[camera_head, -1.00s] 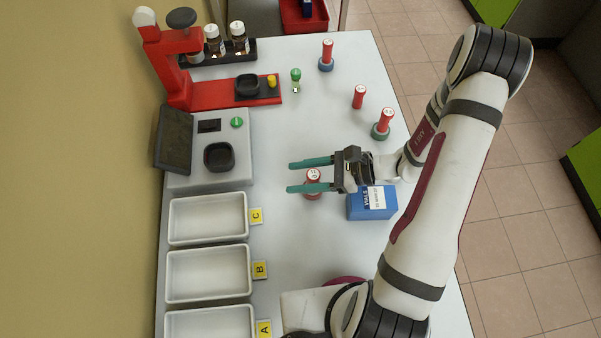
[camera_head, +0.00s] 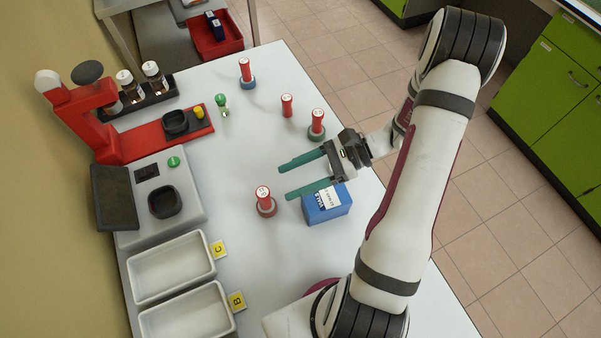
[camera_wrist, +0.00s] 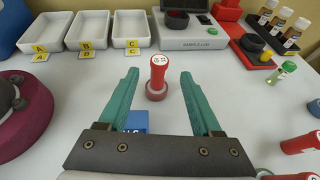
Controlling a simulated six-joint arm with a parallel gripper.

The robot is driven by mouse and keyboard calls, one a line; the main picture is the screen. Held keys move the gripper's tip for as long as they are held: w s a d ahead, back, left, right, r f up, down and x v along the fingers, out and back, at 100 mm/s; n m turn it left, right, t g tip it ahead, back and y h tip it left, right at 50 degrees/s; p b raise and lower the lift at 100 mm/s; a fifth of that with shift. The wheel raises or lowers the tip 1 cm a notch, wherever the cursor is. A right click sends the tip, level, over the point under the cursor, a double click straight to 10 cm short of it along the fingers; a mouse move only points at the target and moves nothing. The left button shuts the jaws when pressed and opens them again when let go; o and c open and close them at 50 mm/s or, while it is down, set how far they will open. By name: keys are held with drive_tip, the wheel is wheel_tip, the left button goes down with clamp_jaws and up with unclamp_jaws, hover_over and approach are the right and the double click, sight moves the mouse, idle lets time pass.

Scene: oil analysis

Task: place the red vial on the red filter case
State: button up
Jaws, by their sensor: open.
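A red vial (camera_head: 263,194) with a white-labelled top stands upright on a round red filter case (camera_head: 266,209) on the table. In the wrist view the vial (camera_wrist: 158,70) and the reddish case (camera_wrist: 157,92) under it show between and beyond my fingers. My gripper (camera_head: 284,183) is open and empty, with its two green fingers apart, to the right of this vial in the head view. Other red vials stand further back: one on a blue base (camera_head: 246,70), one on a green base (camera_head: 317,120), and one with no base visible (camera_head: 287,105).
A blue box (camera_head: 327,205) sits below my gripper in the head view. White trays (camera_head: 170,265), a grey instrument (camera_head: 160,200), a red stand (camera_head: 150,140) and a green vial (camera_head: 222,103) line the left side.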

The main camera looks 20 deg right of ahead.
drive_tip(key=s+a+r+n+g+h, duration=0.1)
drive_tip(key=s+a+r+n+h, duration=0.2)
drive_tip(key=s+r+n+h, duration=0.2)
drive_tip(key=s+a+r+n+g+h, duration=0.1)
drive_tip(key=s+a+r+n+h, duration=0.3)
drive_tip(key=s+n, duration=0.5)
wheel_tip(320, 180, up, 4)
drive_tip(key=shift+s+f+n+g+h, duration=0.1)
drive_tip(key=shift+s+n+g+h, duration=0.3)
drive_tip(key=shift+h, duration=0.8)
